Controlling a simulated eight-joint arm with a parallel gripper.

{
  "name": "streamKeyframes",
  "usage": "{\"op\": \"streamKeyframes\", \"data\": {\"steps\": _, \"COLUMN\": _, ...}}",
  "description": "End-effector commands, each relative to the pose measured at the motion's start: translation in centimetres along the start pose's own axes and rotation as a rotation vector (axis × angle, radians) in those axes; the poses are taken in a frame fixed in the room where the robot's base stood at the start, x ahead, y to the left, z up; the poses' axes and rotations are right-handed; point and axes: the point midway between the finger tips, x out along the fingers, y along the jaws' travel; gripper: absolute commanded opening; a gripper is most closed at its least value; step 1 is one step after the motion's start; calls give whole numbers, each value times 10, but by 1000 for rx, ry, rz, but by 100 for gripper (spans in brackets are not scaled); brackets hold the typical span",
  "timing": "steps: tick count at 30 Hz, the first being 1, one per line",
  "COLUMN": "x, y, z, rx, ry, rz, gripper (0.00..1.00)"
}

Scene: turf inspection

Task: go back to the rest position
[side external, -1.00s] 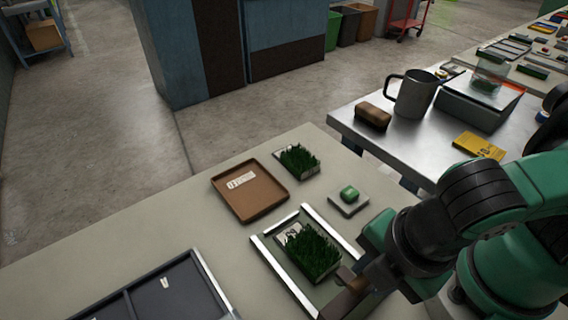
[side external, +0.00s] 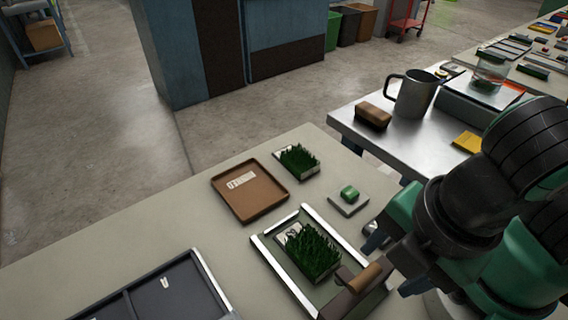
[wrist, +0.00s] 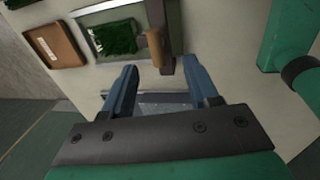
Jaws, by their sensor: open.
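My gripper (wrist: 163,78) is open and empty in the wrist view, with its two blue fingers apart. In the side external view my gripper (side external: 394,262) hangs right of a metal-railed frame (side external: 268,250). A turf sample (side external: 312,252) with a label lies in this frame; the turf shows in the wrist view too (wrist: 115,38). A dark bar (side external: 346,302) with a brown handle (side external: 365,277) sits at the frame's near right end. In the wrist view the handle (wrist: 155,48) lies beyond the fingertips, apart from them.
A brown tray (side external: 262,212) with a label, another turf piece (side external: 298,160) and a green block (side external: 349,193) on a pale plate stand behind the frame. A dark divided tray (side external: 185,292) is at front left. A metal table (side external: 350,128) carries a mug (side external: 413,93) and brush (side external: 373,116).

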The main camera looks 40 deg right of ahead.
Motion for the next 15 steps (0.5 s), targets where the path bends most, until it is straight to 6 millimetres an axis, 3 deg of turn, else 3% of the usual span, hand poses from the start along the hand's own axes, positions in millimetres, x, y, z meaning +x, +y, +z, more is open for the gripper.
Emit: {"op": "streamKeyframes", "data": {"steps": 15, "x": -8, "y": 2, "z": 1, "rx": 17, "ry": 3, "rz": 0, "gripper": 54}}
